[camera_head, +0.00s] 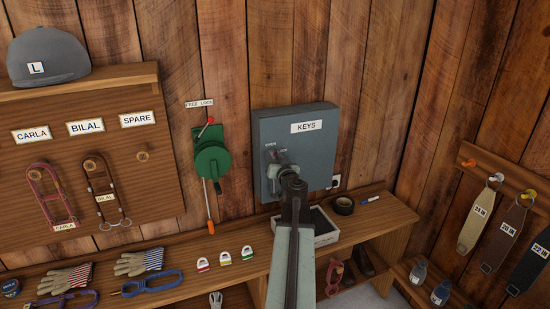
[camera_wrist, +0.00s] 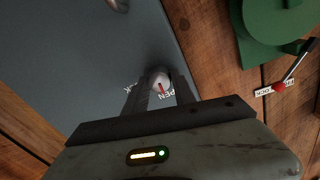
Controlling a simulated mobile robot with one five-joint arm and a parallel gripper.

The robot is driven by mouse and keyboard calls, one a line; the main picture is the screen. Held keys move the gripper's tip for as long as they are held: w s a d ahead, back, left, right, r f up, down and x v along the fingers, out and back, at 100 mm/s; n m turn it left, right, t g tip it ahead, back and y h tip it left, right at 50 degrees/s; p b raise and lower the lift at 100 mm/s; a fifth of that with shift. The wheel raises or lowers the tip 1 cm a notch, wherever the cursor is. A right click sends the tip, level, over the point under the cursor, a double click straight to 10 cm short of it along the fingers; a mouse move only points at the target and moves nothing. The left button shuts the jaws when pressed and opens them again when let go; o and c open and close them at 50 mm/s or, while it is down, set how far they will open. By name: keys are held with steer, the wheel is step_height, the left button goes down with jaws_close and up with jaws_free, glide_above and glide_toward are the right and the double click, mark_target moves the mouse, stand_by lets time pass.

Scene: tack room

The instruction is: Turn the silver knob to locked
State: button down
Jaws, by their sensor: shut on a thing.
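A grey-blue key cabinet (camera_head: 320,160) labelled KEYS hangs on the plank wall in the head view. My gripper (camera_head: 273,158) is at the left part of its front, by small labels reading OPEN and LOCK. In the wrist view my gripper (camera_wrist: 161,86) is shut on the silver knob (camera_wrist: 161,80), with a dark finger on each side. A red mark on the knob points toward the letters "PEN"; the first letter is hidden. The other label is mostly covered by a finger. In the head view my arm and gripper hide most of the knob.
A green reel (camera_head: 212,160) with a red-tipped lever hangs left of the cabinet. Below, a bench holds a pale tray (camera_head: 322,228), black tape (camera_head: 343,206), several padlocks and gloves. A peg board with bridles is at left; straps hang at right.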

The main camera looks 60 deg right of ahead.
steer(key=m, duration=0.4)
steer(key=shift+p, duration=0.3)
steer(key=m, duration=0.4)
steer(key=shift+y+p, duration=0.3)
steer(key=m, duration=0.4)
steer(key=shift+r+m, duration=0.1)
steer(key=shift+m, duration=0.2)
steer(key=shift+d+m+y, duration=0.1)
steer(key=shift+m+y, duration=0.3)
steer(key=shift+m, duration=1.3)
steer(key=c, duration=1)
jaws_free()
steer(key=shift+c, duration=0.2)
